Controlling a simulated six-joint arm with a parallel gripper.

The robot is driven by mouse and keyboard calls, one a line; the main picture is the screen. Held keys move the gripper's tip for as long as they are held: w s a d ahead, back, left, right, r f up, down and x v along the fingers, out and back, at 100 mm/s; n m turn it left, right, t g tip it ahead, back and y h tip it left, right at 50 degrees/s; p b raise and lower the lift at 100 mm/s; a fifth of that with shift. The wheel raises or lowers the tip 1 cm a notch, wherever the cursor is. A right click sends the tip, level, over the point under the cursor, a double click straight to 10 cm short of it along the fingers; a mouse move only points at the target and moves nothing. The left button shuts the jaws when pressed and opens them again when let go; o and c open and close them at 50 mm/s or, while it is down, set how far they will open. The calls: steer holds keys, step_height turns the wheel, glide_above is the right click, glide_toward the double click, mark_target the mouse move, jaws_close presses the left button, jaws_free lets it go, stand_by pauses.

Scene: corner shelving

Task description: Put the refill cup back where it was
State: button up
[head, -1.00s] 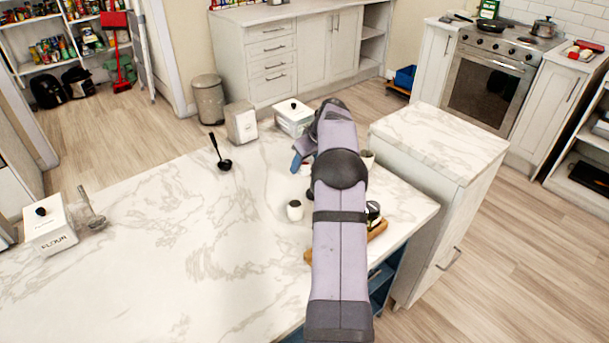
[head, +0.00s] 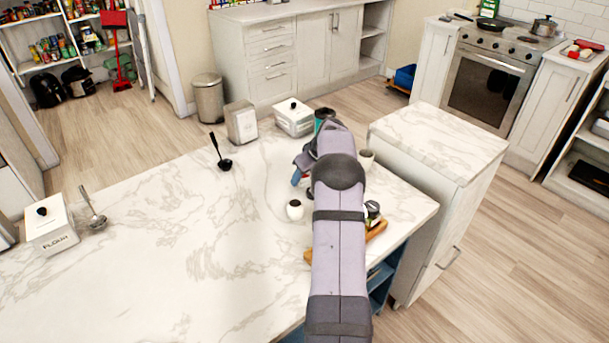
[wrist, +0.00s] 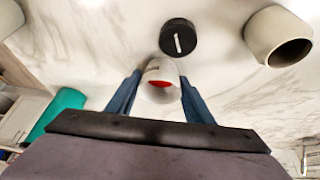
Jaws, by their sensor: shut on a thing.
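My gripper (wrist: 153,92) is shut on a small white cup (wrist: 160,94) with red inside, held between its blue fingers in the wrist view. In the head view my gripper (head: 298,177) is over the far part of the marble counter, and my arm hides the held cup. A black round piece with a white mark (wrist: 178,37) is just beyond the held cup. A white cup with a dark opening (wrist: 278,37) is at the upper right of the wrist view. In the head view a small white jar (head: 295,210) stands left of my arm.
The marble counter (head: 150,230) is bare across its middle. A teal container (head: 323,116) and a white lidded box (head: 293,118) stand behind my gripper. A pale cup (head: 366,159) is right of my arm. A wooden board (head: 377,229) lies near the right edge.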

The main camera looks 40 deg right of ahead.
steer(key=o, duration=1.1)
steer(key=shift+c, duration=0.2)
steer(key=shift+s+r, duration=0.25)
steer(key=shift+r, duration=0.45)
steer(key=b+v, duration=0.2)
steer(key=v, duration=0.9)
steer(key=s+a+f+g+y, duration=0.1)
steer(key=s+a+f+g, duration=0.15)
steer(key=a, duration=0.95)
steer(key=s+a+f+g, duration=0.1)
steer(key=s+a, duration=0.3)
steer(key=a, duration=0.9)
steer(key=shift+g, duration=0.55)
steer(key=s+a+f, duration=0.1)
steer(key=s+a, duration=0.2)
steer(key=s+a+f, duration=0.1)
steer(key=s+a, duration=0.2)
steer(key=s+a+f, duration=0.1)
steer(key=s+a, duration=0.2)
steer(key=shift+s+f, duration=0.1)
steer(key=shift+s, duration=0.3)
steer(key=shift+g+h, duration=0.4)
steer(key=s+a+f, duration=0.1)
steer(key=s, duration=0.2)
steer(key=s+a+f, duration=0.1)
steer(key=s, duration=0.2)
steer(key=s+a+f, duration=0.1)
steer(key=s, duration=0.2)
steer(key=shift+s+a, duration=0.3)
steer(key=shift+a, duration=0.05)
